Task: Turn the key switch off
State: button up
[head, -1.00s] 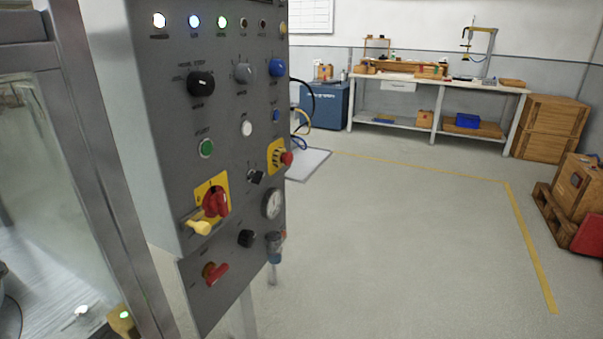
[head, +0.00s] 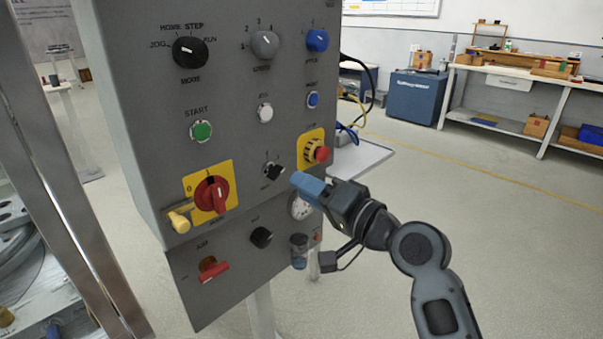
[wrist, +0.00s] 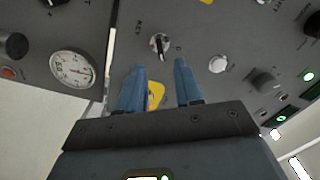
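The key switch (head: 274,171) sits on the grey control panel (head: 230,110), between the red rotary switch and the red emergency stop. It has a round metal face with a black key. In the wrist view the key switch (wrist: 159,44) is ahead of the fingertips, close to midway between them, and its key runs nearly up and down in that picture. My gripper (head: 300,184) is just right of and below the switch in the head view, apart from it. In the wrist view the blue fingers of my gripper (wrist: 160,72) are spread with nothing held between them.
Nearby on the panel are the emergency stop (head: 321,154), the red rotary switch on a yellow plate (head: 212,196), a black knob (head: 261,237), a white button (head: 265,113) and a gauge (wrist: 73,70). The floor at right is open.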

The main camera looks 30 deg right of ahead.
aim_at(279, 175)
jog(key=x, duration=0.7)
jog(key=shift+w+a+p, duration=0.1)
jog(key=shift+w+p, duration=0.1)
jog(key=shift+p, duration=0.1)
jog(key=shift+c, duration=0.3)
grip_shut()
